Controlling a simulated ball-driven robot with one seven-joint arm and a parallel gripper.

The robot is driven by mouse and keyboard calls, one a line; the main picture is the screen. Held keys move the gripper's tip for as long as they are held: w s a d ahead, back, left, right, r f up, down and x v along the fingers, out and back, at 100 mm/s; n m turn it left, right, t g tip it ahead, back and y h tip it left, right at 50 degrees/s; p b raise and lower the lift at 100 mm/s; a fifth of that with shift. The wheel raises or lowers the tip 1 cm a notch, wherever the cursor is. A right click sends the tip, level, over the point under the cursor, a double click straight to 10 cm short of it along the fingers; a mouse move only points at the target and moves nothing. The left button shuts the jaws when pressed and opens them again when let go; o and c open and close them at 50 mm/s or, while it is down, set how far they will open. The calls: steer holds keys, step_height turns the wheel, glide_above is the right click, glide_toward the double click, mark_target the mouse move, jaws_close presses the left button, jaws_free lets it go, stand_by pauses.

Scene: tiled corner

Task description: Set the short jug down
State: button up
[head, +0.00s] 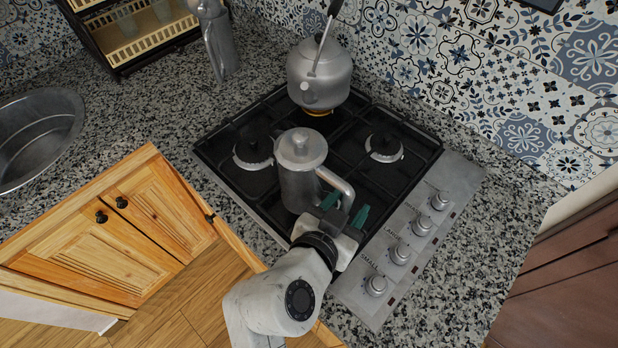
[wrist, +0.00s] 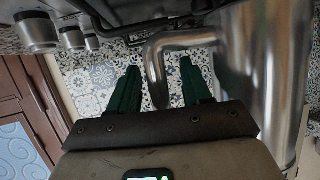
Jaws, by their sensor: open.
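The short jug (head: 299,185), a silver metal pot with a lid and a side handle, stands upright on the near left part of the black gas hob (head: 258,208). My gripper (head: 345,207) is at the jug's handle side, with its two green fingers open. In the wrist view the curved handle (wrist: 157,75) passes between the fingers of my gripper (wrist: 160,78) with gaps on both sides. The jug's shiny body (wrist: 263,80) fills the right side there. The jug's base is partly hidden.
A kettle (head: 320,75) stands on the back burner. Another metal jug (head: 220,48) and a wooden rack (head: 137,44) stand at the back left. Control knobs (head: 400,252) line the hob's right edge. A sink (head: 38,137) is at the left. The speckled counter (head: 140,108) between sink and hob is clear.

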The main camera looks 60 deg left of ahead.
steer(key=shift+w+f, duration=0.1)
steer(key=shift+w, duration=0.05)
jaws_close()
stand_by(0.4)
steer(key=shift+a, duration=0.1)
